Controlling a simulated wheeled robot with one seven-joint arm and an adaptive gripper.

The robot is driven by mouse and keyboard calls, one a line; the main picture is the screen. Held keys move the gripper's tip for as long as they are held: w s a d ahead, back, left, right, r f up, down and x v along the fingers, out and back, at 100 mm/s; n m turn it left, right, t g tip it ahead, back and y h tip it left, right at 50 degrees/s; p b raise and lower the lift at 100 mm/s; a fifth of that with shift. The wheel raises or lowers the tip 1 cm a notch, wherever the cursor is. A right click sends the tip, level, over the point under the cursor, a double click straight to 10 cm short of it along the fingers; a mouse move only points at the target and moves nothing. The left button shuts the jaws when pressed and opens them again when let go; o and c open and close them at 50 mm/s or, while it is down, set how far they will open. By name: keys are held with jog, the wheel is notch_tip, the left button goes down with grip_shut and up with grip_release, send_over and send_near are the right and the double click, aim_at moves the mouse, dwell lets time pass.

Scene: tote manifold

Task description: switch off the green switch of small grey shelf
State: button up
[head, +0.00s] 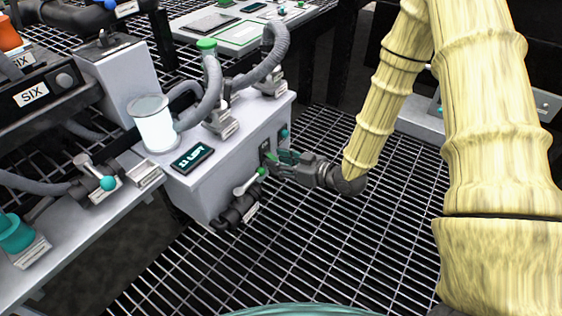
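The small grey shelf (212,192) is most likely the box-shaped grey unit in the middle, with a dark label plate on its top. My gripper (272,158) is at its right side face, pointing left, with its fingertips close to or touching a small dark plate (265,145). The green switch cannot be clearly made out; the gripper may cover it. The gripper is small and dark here, so its finger opening cannot be told. Just below the fingertips is a valve lever (249,182) with a green tip. A small teal knob (283,133) sits right of the dark plate.
A white cylinder (153,124) and grey hoses (211,90) stand on the unit. Open grated floor (330,235) lies right of and below the unit.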

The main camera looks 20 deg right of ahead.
jog(key=v, duration=1.2)
jog(key=shift+a, duration=0.1)
dwell(0.4)
jog(key=s+a+f+m+g+h+p, duration=0.3)
jog(key=s+f+m+g+h+p, duration=0.45)
jog(key=s+f, duration=0.85)
jog(key=s+a+f+g+h+p, duration=0.15)
jog(key=s+g+p, duration=0.3)
jog(key=s, duration=0.65)
notch_tip(320, 180, up, 38)
jog(key=p, duration=3.7)
jog(key=shift+w+p, duration=0.25)
jog(key=shift+p, duration=0.15)
